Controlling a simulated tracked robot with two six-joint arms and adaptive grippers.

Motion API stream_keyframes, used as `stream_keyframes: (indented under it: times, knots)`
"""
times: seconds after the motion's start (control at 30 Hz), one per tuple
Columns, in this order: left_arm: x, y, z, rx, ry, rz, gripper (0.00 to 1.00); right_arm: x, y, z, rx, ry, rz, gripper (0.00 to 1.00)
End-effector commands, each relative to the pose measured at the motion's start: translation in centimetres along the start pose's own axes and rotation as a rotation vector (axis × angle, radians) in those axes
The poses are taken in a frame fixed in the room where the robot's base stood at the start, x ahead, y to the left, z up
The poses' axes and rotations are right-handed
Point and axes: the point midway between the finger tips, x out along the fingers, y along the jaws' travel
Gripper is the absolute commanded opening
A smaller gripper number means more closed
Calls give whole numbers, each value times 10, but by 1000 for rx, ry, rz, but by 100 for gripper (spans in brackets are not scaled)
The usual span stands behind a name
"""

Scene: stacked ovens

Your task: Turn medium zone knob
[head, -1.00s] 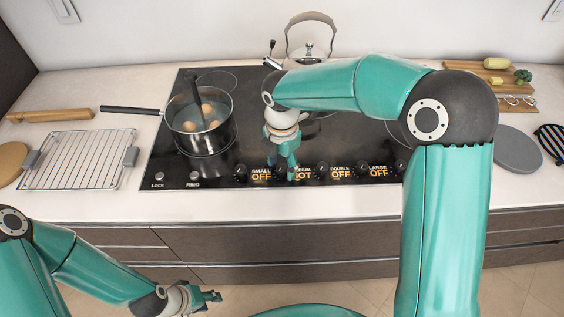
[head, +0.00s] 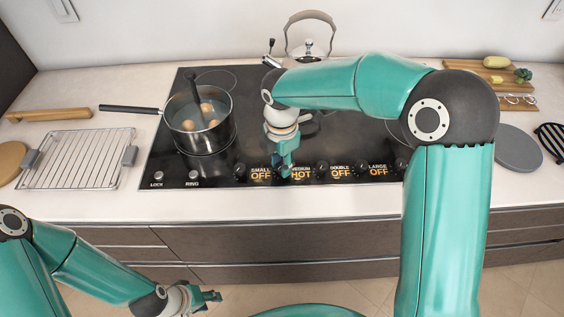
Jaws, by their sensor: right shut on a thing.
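The black cooktop (head: 270,100) has a row of knobs with lit labels along its front edge. The medium zone label (head: 301,173) reads HOT; the small, double and large labels read OFF. My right gripper (head: 284,170) reaches down to the front edge, just left of the medium label. It is shut on the medium zone knob, which its fingers mostly hide. My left gripper (head: 211,297) hangs low in front of the drawers, away from the cooktop; its finger gap is too small to judge.
A pot (head: 199,120) with eggs stands on the left of the cooktop, its handle pointing left. A kettle (head: 308,48) stands at the back. A wire rack (head: 77,160) lies on the left counter. My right arm covers much of the cooktop's right side.

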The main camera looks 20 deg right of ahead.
Motion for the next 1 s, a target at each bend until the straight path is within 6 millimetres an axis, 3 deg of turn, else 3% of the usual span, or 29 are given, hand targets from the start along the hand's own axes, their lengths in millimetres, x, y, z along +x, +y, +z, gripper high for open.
stream_keyframes:
  times: [1.0]
  knots:
    - [23, -8, 0, 0, 0, 0, 39, 0, 2, -1, 938, 2, 5, 0]
